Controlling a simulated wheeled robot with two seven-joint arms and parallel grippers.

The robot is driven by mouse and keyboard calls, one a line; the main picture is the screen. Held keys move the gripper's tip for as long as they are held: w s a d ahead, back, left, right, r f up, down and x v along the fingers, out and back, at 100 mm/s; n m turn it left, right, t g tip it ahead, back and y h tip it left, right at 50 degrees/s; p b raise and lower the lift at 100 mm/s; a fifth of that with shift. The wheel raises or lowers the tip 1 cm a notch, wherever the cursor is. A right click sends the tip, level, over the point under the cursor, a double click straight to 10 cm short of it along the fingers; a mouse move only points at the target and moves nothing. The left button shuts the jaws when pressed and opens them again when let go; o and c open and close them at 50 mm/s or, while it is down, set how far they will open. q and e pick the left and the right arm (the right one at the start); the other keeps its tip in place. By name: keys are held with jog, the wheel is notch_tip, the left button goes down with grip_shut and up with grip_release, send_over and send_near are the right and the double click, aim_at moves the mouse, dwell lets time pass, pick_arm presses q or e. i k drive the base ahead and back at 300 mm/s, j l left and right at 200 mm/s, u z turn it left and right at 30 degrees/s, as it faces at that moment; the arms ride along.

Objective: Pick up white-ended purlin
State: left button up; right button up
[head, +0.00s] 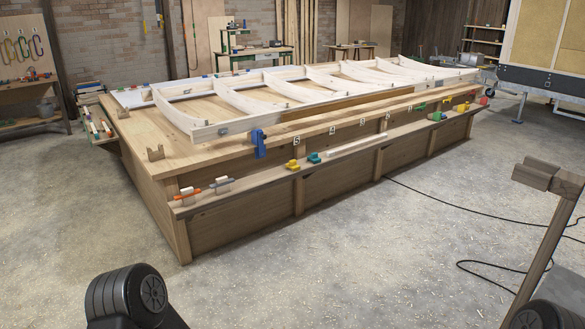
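I cannot clearly pick out a purlin with a white end. A short pale timber (352,147) lies on the front ledge of the big wooden bench. A long brown timber strip (345,121) runs along the bench's front edge, beside small number marks. At the right, a brown timber end (548,178) sits on top of a slanted post; I cannot tell its end colour. Neither of my grippers is in view; only black rounded parts of my arms show at the bottom edge.
A pale frame with curved ribs (225,122) lies on the bench (160,205). A blue clamp (258,143) grips the bench's front edge. Yellow (292,165) and green-blue (314,158) tools sit on the ledge. A black cable (440,203) crosses the otherwise open concrete floor.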

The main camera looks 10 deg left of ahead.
aim_at(335, 152)
jog(key=i+j, duration=0.95)
jog(key=i+l, duration=0.15)
jog(key=i, duration=0.4)
jog(key=i+l, duration=0.15)
jog(key=i, duration=0.45)
jog(key=i+l, duration=0.15)
jog(key=i, duration=0.4)
jog(key=i+l, duration=0.5)
jog(key=l, duration=0.15)
jog(key=i+l, duration=0.5)
jog(key=l, duration=0.15)
jog(key=u, duration=0.4)
jog(key=i+l+u, duration=0.75)
jog(key=l+u, duration=0.25)
jog(key=i+l, duration=0.15)
jog(key=l, duration=0.2)
jog(key=i+l, duration=0.15)
jog(key=l, duration=0.2)
jog(key=i+l+u, duration=0.1)
jog(key=l, duration=0.25)
jog(key=i+l, duration=0.15)
jog(key=l, duration=0.2)
jog(key=i+l, duration=0.15)
jog(key=l, duration=0.2)
